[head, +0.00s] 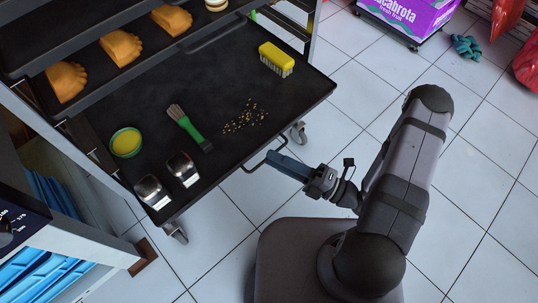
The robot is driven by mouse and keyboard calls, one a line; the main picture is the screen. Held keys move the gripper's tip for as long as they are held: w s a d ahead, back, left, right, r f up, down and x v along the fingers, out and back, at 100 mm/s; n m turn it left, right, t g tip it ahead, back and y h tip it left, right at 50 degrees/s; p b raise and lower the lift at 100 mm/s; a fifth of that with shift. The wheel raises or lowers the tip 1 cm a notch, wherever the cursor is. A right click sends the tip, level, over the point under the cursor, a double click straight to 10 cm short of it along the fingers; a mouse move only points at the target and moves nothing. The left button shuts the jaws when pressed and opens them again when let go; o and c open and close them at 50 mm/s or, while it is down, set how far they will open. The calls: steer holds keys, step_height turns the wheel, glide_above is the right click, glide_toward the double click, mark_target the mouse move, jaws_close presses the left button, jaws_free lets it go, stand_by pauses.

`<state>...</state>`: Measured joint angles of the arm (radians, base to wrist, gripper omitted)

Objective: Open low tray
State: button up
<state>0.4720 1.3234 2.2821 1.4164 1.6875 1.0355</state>
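The low tray (222,164) is a black sheet in a wheeled rack, and it sticks out well past the dark trays above it. A thin black loop handle (249,169) stands off its front edge. My gripper (272,160) comes from the right with its blue-grey fingertips at this handle, overlapping the bar in the head view. The fingers show as one slab from above, so the gap between them and their hold on the bar are hidden.
On the low tray are a green bowl (126,142), a green-handled brush (187,126), a yellow scrubbing brush (276,59), crumbs (245,117) and two shiny metal pieces (168,180). Pasties (121,47) lie above. A purple fruit box (411,18) stands behind. Tiled floor (480,160) at right is clear.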

steer(key=shift+x, duration=1.2)
steer(key=shift+r, duration=0.1)
jaws_close()
